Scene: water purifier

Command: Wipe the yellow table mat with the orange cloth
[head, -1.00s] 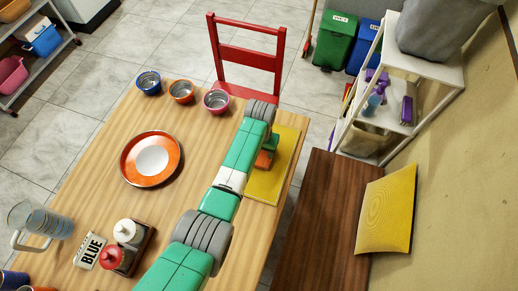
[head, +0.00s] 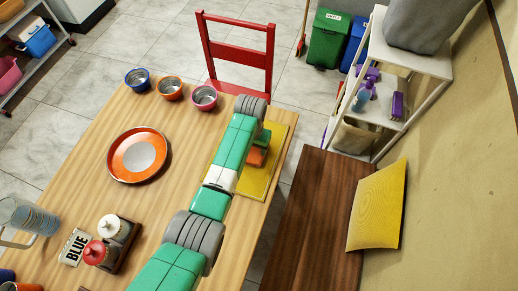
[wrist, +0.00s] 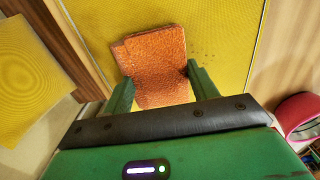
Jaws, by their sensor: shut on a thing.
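The yellow table mat (head: 270,158) lies near the right edge of the wooden table, partly hidden by my arm in the head view. It also fills much of the wrist view (wrist: 225,30), with a few small dark specks on it. The orange cloth (wrist: 157,62) is folded and held between the two fingers of my gripper (wrist: 158,88). In the head view the cloth (head: 256,156) shows beside my arm, over the mat. I cannot tell for certain whether the cloth presses on the mat.
An orange plate (head: 138,155) and three small bowls (head: 170,88) stand left of the mat. A red chair (head: 237,55) is at the far edge. A bench (head: 318,215) with a yellow cushion (head: 377,207) stands right. Condiment bottles (head: 105,240) are at the near left.

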